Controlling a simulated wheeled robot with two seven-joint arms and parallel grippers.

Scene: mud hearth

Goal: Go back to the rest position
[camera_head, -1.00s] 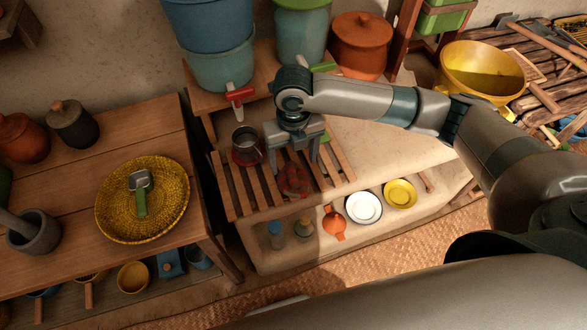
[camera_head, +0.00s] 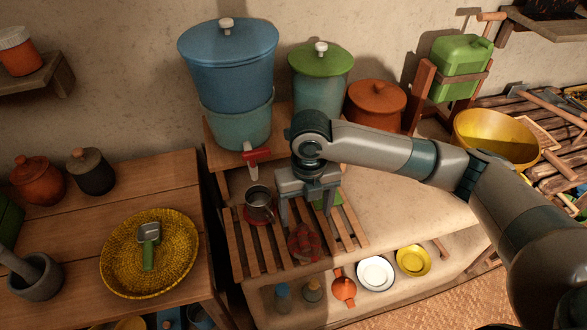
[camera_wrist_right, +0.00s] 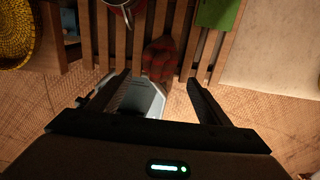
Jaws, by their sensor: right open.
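My right gripper (camera_head: 305,215) is open and empty above the slatted rack (camera_head: 262,258). It also shows in the right wrist view (camera_wrist_right: 156,82), with its two fingers apart and nothing between them. My left gripper is not in view.
A blue water container (camera_head: 229,60) with a red tap (camera_head: 256,156) stands behind the mug. A green-lidded pot (camera_head: 321,75) and an orange pot (camera_head: 376,104) stand at the back. A yellow woven tray (camera_head: 125,275) is on the left table. Floor shows at lower right.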

